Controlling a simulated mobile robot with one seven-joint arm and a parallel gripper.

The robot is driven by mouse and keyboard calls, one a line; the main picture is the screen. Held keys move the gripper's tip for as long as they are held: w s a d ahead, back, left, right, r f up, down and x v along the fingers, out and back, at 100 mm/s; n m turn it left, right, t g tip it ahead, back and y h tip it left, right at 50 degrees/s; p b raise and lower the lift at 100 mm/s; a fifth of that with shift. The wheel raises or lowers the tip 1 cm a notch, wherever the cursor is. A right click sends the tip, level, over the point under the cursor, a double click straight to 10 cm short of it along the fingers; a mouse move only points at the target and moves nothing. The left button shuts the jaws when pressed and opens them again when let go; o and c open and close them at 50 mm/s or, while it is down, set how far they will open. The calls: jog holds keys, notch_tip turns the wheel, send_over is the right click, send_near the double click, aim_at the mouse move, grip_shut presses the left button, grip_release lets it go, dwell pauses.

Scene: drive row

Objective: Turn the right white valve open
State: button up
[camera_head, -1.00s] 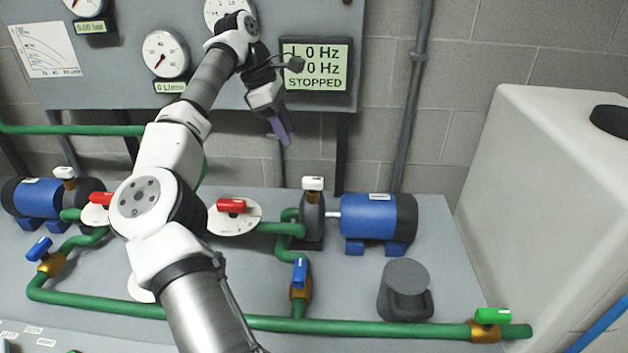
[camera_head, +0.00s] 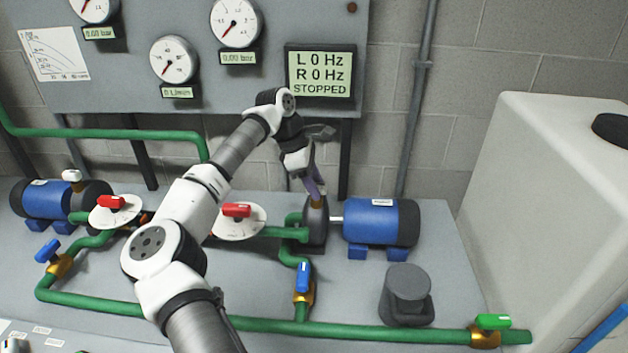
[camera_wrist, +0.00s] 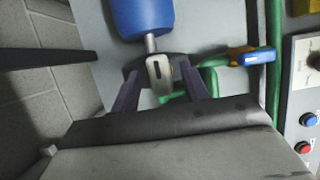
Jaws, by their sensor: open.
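The right white valve's handle (camera_wrist: 160,75) shows in the wrist view, between the two purple fingers of my gripper (camera_wrist: 160,82). The fingers stand open, with a gap on both sides of the handle. In the head view my gripper (camera_head: 314,187) hangs over the top of the dark right pump (camera_head: 316,225) and hides the white handle. Whether the fingertips are level with the handle or still above it, I cannot tell.
The blue motor (camera_head: 380,221) is right of the pump. A blue-handled valve (camera_head: 303,277) is on the green pipe below, and a red-handled valve (camera_head: 236,210) is left. Another white valve (camera_head: 72,175) tops the left pump. The display panel (camera_head: 320,73) is behind.

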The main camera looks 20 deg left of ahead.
jog(key=shift+c, duration=0.2)
jog(key=c, duration=0.9)
jog(key=shift+c, duration=0.2)
